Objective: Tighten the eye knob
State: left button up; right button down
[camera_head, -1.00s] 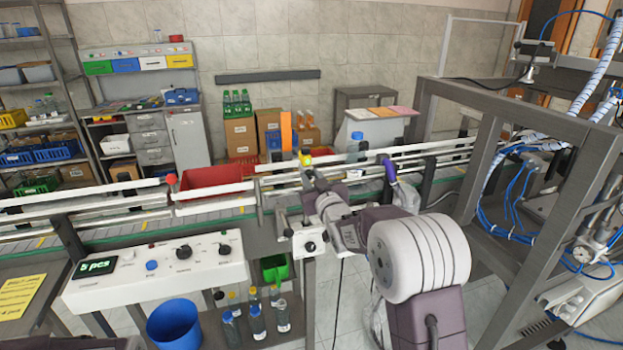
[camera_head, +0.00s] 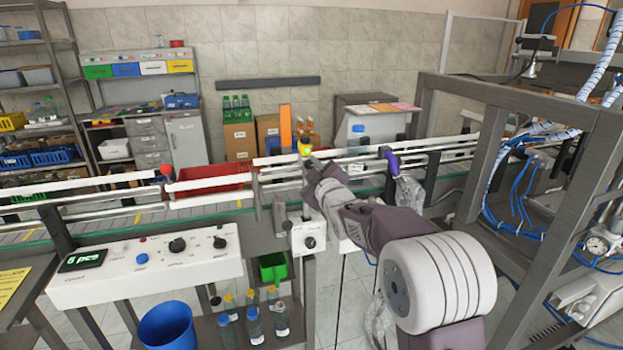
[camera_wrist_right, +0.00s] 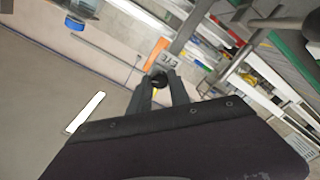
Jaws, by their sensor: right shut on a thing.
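The eye knob, with a yellow top (camera_head: 305,147), sits at the conveyor's near rail below an upright orange plate (camera_head: 285,125). My right gripper (camera_head: 309,161) reaches it from the lower right. In the right wrist view, the fingertips of my right gripper (camera_wrist_right: 160,82) are closed around a dark round piece (camera_wrist_right: 159,79) with a bit of yellow under it, which I take to be this knob. The fingers hide part of it. The orange plate (camera_wrist_right: 156,53) stands just beyond. My left gripper is not in view.
A control box (camera_head: 145,268) with a display reading "6 pcs" stands at the lower left. A red knob (camera_head: 166,171) and a purple knob (camera_head: 390,160) are farther along the rails. A red crate (camera_head: 208,182) lies behind. A blue bin (camera_head: 166,327) and several bottles are below.

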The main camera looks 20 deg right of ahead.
jog(key=n+b, duration=0.4)
jog(key=n, duration=0.1)
jog(key=n+b, duration=0.2)
jog(key=shift+f+b, duration=0.25)
jog(key=shift+b, duration=0.15)
jog(key=n+b, duration=0.2)
jog(key=n, duration=0.2)
jog(key=shift+r+n+b, duration=0.15)
jog(key=shift+n+b, duration=0.5)
jog(key=shift+n, duration=1.15)
jog(key=c, duration=1.2)
grip_release()
jog(key=shift+a, duration=0.1)
